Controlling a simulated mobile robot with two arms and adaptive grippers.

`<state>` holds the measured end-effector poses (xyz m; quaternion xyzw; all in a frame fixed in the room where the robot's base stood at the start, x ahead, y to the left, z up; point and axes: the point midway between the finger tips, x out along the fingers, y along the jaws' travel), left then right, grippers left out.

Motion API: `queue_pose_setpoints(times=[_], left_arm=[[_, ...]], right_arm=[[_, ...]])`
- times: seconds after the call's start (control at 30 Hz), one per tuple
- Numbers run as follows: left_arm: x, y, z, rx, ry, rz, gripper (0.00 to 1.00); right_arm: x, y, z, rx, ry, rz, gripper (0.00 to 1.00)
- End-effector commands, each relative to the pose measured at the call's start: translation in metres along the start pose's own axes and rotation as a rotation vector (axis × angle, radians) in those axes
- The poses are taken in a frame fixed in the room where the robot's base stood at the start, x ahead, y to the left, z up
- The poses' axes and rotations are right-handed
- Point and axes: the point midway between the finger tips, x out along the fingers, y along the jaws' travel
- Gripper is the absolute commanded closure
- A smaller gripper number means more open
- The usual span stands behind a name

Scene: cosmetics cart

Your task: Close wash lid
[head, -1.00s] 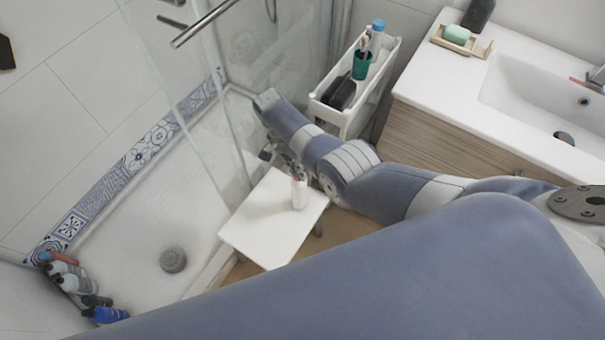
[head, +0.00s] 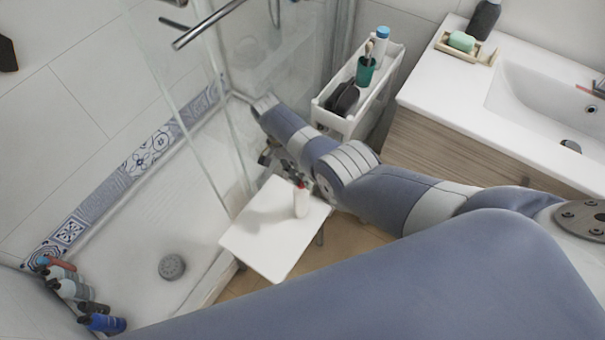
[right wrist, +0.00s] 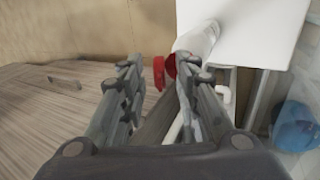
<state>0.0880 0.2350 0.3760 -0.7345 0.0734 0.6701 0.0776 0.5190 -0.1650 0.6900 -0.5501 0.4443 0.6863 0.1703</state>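The wash bottle (head: 302,204) is white with a red lid (head: 301,186) and stands upright on a small white stool (head: 262,242) in the head view. In the right wrist view the bottle (right wrist: 196,40) reaches in from the top, and its red lid (right wrist: 159,73) looks flipped open. My right gripper (head: 292,176) is beside the bottle's top in the head view. In the right wrist view the right gripper (right wrist: 163,72) is open, with the red lid between its fingertips, nearer the right finger. Contact with the lid is unclear. My left gripper is out of view.
A white cart (head: 325,118) with a teal cup (head: 365,70) and dark items stands behind the arm. A sink counter (head: 437,82) is at the right. A glass shower screen (head: 190,110) stands left of the stool. Several bottles (head: 88,300) lie in the shower corner.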

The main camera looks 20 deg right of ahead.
Motion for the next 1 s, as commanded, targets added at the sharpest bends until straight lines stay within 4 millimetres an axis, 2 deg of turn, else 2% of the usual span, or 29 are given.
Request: queue_pose_setpoints(times=[0.17,0.27,0.7,0.83,1.0], left_arm=[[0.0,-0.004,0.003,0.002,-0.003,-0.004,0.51],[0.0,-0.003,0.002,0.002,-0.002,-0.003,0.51],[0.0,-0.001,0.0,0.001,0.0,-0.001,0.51],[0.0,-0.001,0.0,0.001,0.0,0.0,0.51],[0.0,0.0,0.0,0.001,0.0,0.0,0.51]], right_arm=[[-0.003,0.0,0.0,0.0,0.0,-0.001,0.7],[-0.012,-0.001,0.0,0.0,0.001,-0.003,0.7],[-0.1,-0.001,0.0,-0.001,0.0,-0.003,0.7],[-0.115,0.0,0.0,-0.001,0.0,-0.001,0.7],[-0.121,0.0,0.0,-0.001,0.0,0.0,0.7]])
